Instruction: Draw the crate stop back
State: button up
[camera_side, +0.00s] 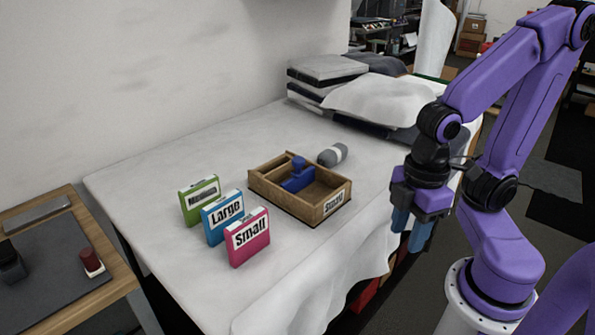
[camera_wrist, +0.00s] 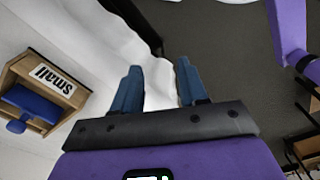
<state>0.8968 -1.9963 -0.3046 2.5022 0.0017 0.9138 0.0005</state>
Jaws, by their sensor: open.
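A wooden crate (camera_side: 262,187) stands on the white-covered table, with a "Small" label on its near right end. A blue crate stop (camera_side: 297,178) with an upright knob sits inside it, toward the far left part. In the wrist view the crate (camera_wrist: 68,99) is at the left edge, and the blue stop (camera_wrist: 32,104) shows inside it, cut by nothing but partly shaded. My gripper (camera_side: 410,232) hangs at the table's right edge, to the right of the crate and apart from it. Its two blue fingers (camera_wrist: 160,88) are spread with nothing between them.
Green (camera_side: 200,200), blue "Large" (camera_side: 223,217) and pink "Small" (camera_side: 248,237) boxes stand left of and nearer than the crate. A grey roll (camera_side: 333,155) lies behind it. The table between crate and gripper is clear.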

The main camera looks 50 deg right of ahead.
dwell(0.4)
jog(key=o, duration=0.3)
jog(key=shift+o, duration=0.2)
notch_tip(320, 180, up, 16)
jog(key=m, duration=0.4)
send_over(298, 159)
notch_tip(298, 159, down, 17)
jog(key=shift+d+f, duration=0.1)
